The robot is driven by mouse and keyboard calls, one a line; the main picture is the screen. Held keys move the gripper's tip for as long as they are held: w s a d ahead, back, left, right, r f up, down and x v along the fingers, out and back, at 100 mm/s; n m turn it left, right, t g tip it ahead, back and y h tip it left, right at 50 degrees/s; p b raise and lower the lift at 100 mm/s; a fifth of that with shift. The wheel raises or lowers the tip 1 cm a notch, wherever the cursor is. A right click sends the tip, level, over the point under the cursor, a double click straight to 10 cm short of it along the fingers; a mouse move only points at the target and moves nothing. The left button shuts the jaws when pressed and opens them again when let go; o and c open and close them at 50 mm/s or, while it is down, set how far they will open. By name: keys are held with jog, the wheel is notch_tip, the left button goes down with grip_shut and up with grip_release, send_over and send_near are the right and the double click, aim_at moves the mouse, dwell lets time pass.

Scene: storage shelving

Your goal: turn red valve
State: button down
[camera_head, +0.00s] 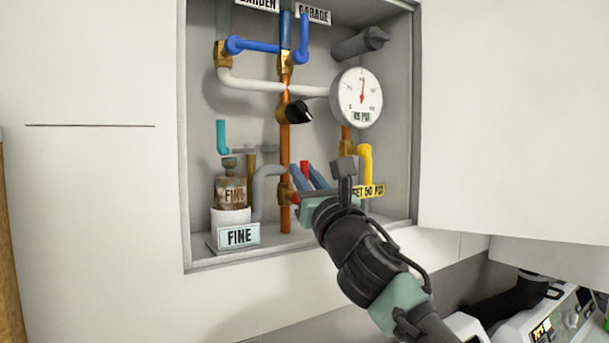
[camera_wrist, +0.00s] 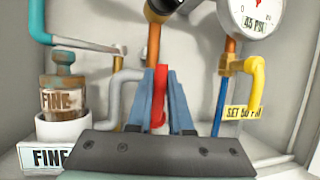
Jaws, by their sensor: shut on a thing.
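The red valve (camera_head: 305,168) is a small red handle low on the copper pipe inside the wall cabinet. In the wrist view the red handle (camera_wrist: 160,88) stands between the two blue fingers of my gripper (camera_wrist: 159,78). My gripper (camera_head: 309,172) also shows in the head view, reaching into the cabinet from the lower right. It is shut on the red handle. The handle points upward in the wrist view. The valve's body is mostly hidden behind the fingers and the gripper's dark palm.
A yellow valve handle (camera_head: 366,158) with a "SET 50 PSI" tag is close to the right. A round gauge (camera_head: 357,97) marked 45 PSI and a black knob (camera_head: 295,112) are above. A "FINE" bottle (camera_head: 231,190) stands at the left. The cabinet's side walls bound the room.

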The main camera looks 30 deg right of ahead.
jog(key=c, duration=0.8)
grip_release()
jog(key=shift+c, duration=0.2)
jog(key=b+v, duration=0.5)
jog(key=v, duration=0.8)
